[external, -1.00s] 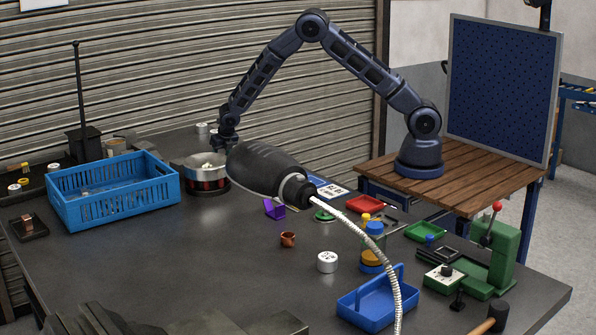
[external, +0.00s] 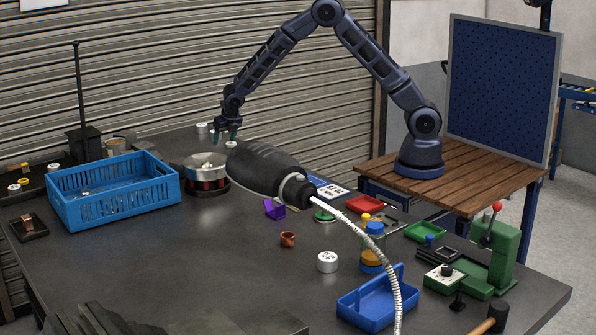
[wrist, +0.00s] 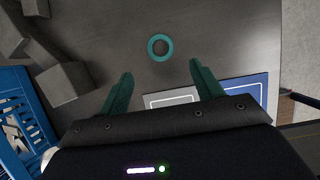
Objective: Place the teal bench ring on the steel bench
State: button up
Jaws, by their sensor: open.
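In the wrist view the teal bench ring (wrist: 151,48) lies flat on the dark grey steel bench (wrist: 195,30), beyond my fingertips and apart from them. My gripper (wrist: 160,78) is open, with its two teal fingers spread and nothing between them. In the external view my gripper (external: 227,132) hangs above the far side of the bench (external: 225,255), just above and right of a round metal drum. I cannot make out the teal ring in the external view; the black cabled tool may hide it.
A black tool with a white hose (external: 268,165) hangs in the foreground. A blue crate (external: 120,205) stands at left, the round drum (external: 207,185) beside it. Small parts, a blue caddy (external: 365,312) and a green press (external: 500,245) fill the right. The bench's middle front is mostly clear.

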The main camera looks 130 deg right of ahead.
jog(key=w+a+r+m+t, duration=0.1)
jog(key=a+r+m, duration=0.1)
jog(key=a+r, duration=0.7)
jog(key=w+a+r+m, duration=0.2)
jog(key=a+r+m, duration=0.1)
jog(key=a+r, duration=0.55)
jog(key=s+a+r+m+t+y, duration=0.15)
jog(key=a+r, duration=0.25)
jog(key=a, duration=0.4)
jog(key=s+a+r+m, duration=0.2)
jog(key=a+r, duration=0.3)
jog(key=a, duration=0.3)
jog(key=s+a+r+m+t+y, duration=0.1)
jog(key=s+a+r+m, duration=0.15)
jog(key=s+a, duration=0.4)
jog(key=s+a+r+m, duration=0.2)
jog(key=s+a+r, duration=0.15)
jog(key=a, duration=0.65)
jog(key=s+a+f+m+t+y, duration=0.1)
jog(key=s+a+m, duration=0.4)
jog(key=s+a, duration=0.6)
jog(key=s+f+y, duration=0.1)
jog(key=s, duration=0.2)
jog(key=shift+s+a, duration=0.3)
jog(key=shift+a, duration=0.05)
